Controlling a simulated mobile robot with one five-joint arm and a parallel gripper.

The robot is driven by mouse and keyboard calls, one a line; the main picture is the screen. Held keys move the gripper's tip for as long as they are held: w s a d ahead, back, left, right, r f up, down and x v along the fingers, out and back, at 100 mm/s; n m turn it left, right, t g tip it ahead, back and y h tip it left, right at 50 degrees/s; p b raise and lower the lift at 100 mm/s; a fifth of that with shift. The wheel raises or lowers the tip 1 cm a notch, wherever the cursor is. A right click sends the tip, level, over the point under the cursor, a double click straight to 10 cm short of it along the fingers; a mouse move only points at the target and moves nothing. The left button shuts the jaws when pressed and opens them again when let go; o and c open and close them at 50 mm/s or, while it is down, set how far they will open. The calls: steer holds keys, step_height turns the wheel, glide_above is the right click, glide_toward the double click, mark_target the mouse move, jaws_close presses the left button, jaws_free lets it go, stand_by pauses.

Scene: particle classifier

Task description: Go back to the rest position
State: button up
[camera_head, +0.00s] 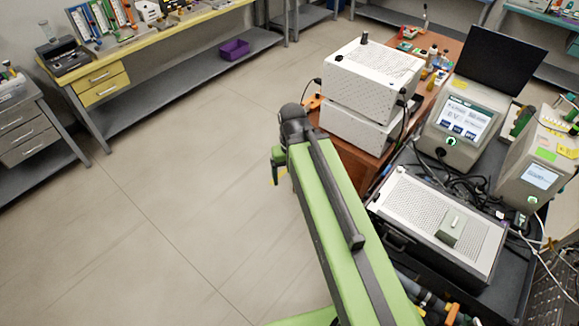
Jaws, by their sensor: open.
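My green and black arm reaches up from the bottom of the head view, with a dark rounded joint at its far end. My gripper (275,174) hangs below that joint, on the left side of the arm and above bare floor. It is small and partly hidden by the arm, with a yellow bit showing low down. It is open, and I see nothing held in it.
Close on my right is a dark bench (511,285) with a perforated metal box (425,228) and screened instruments (460,122). White stacked boxes (364,90) stand on a brown cabinet (357,165). A yellow workbench (170,39) is at the back left. Floor (150,220) is clear leftward.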

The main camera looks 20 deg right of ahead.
step_height(320, 180, down, 14)
steer(key=b, duration=1.3)
steer(key=shift+r, duration=0.2)
steer(key=shift+s, duration=0.1)
steer(key=shift+c, duration=0.4)
